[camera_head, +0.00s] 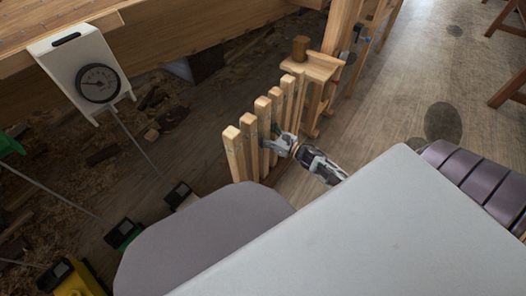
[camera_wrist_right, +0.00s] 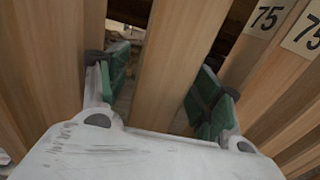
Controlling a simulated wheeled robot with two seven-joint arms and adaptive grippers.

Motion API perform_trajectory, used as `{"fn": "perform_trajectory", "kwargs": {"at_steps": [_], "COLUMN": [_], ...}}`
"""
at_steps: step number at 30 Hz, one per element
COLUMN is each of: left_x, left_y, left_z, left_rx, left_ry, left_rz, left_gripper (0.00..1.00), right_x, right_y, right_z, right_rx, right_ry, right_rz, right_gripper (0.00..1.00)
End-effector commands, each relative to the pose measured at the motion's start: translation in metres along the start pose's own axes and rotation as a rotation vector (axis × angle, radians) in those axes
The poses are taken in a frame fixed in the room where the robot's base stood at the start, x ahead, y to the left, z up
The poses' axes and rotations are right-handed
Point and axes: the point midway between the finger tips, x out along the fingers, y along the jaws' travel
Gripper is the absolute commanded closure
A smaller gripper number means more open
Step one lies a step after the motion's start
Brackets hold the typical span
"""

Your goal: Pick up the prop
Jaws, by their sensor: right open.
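Several pale wooden props (camera_head: 234,156) stand upright in a row at the middle of the head view. My right gripper (camera_head: 276,140) reaches in from the right at the row, among the props. In the right wrist view, one prop (camera_wrist_right: 180,60) stands between the two green-padded fingers of the right gripper (camera_wrist_right: 165,85). The fingers are open, with visible gaps on both sides of that prop. Other props flank the fingers on both sides. Two at the right carry "75" labels (camera_wrist_right: 268,17). My left gripper is not in view.
A wooden stand (camera_head: 312,66) with a peg on top is at the row's far end. Wood scraps litter the left floor. The floor (camera_head: 410,70) to the upper right is mostly clear.

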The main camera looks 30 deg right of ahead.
Motion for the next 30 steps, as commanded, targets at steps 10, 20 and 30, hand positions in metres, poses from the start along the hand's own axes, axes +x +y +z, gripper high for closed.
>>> {"fn": "perform_trajectory", "kwargs": {"at_steps": [10,20,30], "left_x": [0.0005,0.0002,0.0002], "left_y": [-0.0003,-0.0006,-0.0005], "left_z": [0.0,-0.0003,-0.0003], "left_rx": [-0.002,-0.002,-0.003], "left_ry": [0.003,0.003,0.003], "left_rz": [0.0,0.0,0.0], "left_gripper": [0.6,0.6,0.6], "right_x": [0.0023,0.0022,0.0022], "right_y": [0.0005,0.0004,0.0004], "right_z": [-0.0004,-0.0004,-0.0004], "right_rx": [0.0,0.0,0.0], "right_ry": [0.001,0.001,0.001], "right_rz": [0.0,0.0,0.0], "right_gripper": [0.35,0.53,0.97]}}
